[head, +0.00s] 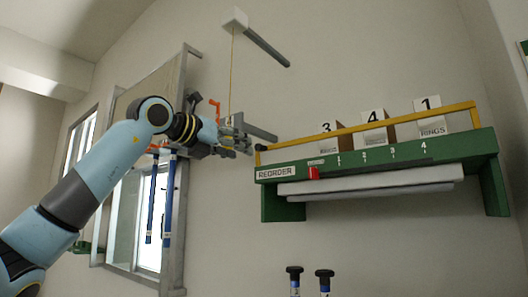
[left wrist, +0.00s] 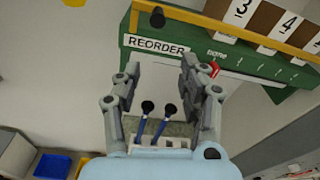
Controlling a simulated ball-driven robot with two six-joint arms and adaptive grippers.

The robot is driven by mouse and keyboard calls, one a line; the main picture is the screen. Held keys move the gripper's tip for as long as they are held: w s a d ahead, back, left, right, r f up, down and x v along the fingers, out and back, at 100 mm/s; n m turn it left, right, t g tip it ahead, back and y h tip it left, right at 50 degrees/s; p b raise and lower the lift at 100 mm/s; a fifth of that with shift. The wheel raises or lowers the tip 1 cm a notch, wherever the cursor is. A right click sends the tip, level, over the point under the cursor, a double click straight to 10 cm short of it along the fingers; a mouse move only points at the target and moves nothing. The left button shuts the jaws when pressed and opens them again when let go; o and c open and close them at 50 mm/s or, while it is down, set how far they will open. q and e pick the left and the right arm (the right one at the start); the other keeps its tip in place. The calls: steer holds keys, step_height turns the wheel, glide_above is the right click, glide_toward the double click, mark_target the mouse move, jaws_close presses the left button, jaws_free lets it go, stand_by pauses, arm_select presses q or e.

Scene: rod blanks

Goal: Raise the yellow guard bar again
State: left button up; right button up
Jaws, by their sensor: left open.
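The yellow guard bar (head: 370,128) runs lengthwise across the front of the numbered cards on the green shelf (head: 476,146). Its black end knob (head: 260,148) is at the shelf's left end. In the left wrist view the bar (left wrist: 235,37) and its knob (left wrist: 158,17) show at the top. My left gripper (head: 243,137) is open and empty, just left of the knob in the head view. In the left wrist view its fingers (left wrist: 160,70) are spread below the knob, in front of the REORDER label (left wrist: 157,44), with nothing between them. My right gripper is not in view.
Cards 3, 4 and 1 (head: 431,113) stand on bins behind the bar. A red marker (head: 313,172) is on the shelf front. A cord (head: 232,75) hangs close to my left gripper. Blue rods (head: 168,200) hang by the window; black-capped rods (head: 325,275) stand below the shelf.

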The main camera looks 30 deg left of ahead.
mark_target(257, 146)
arm_select(q)
steer(key=shift+t, duration=0.5)
steer(key=w+r+p, duration=0.1)
steer(key=w, duration=0.2)
steer(key=w+r+p, duration=0.1)
steer(key=w+p, duration=0.1)
steer(key=w+r+p, duration=0.1)
steer(key=w, duration=0.2)
steer(key=shift+w+a, duration=0.1)
steer(key=shift+w, duration=0.2)
steer(key=shift+w+f, duration=0.15)
steer(key=shift+w, duration=0.25)
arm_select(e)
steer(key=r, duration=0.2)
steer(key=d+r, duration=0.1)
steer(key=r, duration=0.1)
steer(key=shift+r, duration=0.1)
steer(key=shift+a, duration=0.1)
arm_select(q)
steer(key=shift+c, duration=0.3)
